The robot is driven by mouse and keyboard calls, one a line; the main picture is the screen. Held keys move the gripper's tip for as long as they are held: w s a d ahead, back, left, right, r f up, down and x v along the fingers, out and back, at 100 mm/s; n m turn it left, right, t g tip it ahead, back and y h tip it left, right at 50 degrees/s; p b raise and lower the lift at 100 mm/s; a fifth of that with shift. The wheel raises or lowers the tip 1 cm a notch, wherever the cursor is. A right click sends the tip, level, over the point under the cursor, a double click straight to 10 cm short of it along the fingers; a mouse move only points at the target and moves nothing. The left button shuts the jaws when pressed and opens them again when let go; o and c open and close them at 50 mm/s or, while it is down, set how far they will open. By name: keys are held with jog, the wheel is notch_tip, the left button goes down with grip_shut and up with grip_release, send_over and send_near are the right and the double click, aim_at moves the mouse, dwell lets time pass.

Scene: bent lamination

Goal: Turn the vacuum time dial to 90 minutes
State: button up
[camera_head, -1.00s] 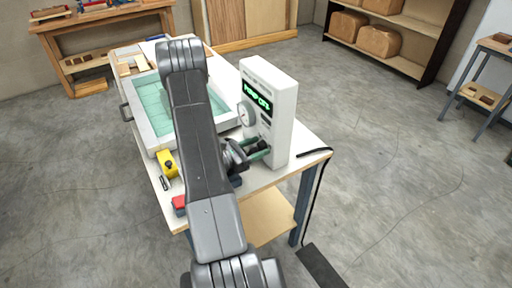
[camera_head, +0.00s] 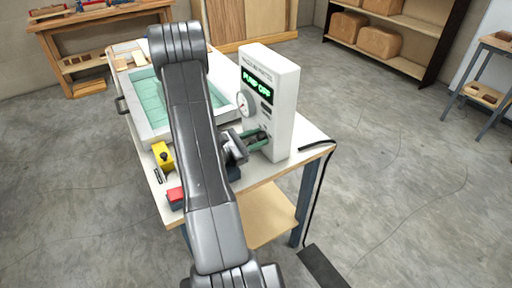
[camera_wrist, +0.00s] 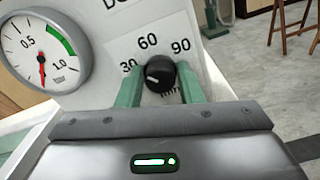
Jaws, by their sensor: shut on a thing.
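The vacuum time dial (camera_wrist: 161,76) is a black ridged knob on a white control box (camera_head: 283,105). In the wrist view, 30, 60 and 90 are printed around it. A white mark shows on the knob's left side, toward the 30. My gripper (camera_wrist: 161,88) has its two green fingers on either side of the knob, shut on it. The head view also shows my gripper (camera_head: 257,140) at the box's lower front, where the fingers partly hide the dial. The box display (camera_head: 257,85) reads PUMP OFF in green.
A pressure gauge (camera_wrist: 44,52) with a red needle sits beside the dial.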

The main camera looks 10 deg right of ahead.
aim_at(266, 110)
jog(key=m+b, duration=0.1)
jog(key=b, duration=0.2)
jog(key=shift+f+m, duration=0.25)
jog(key=shift+m, duration=0.15)
jog(key=shift+r+m+b, duration=0.1)
jog(key=shift+m+b, duration=0.3)
jog(key=shift+b, duration=0.05)
jog(key=shift+r, duration=0.15)
jog(key=o, duration=0.9)
jog(key=shift+o, duration=0.2)
jog(key=shift+r, duration=0.1)
notch_tip(266, 110, up, 10)
jog(key=shift+f, duration=0.1)
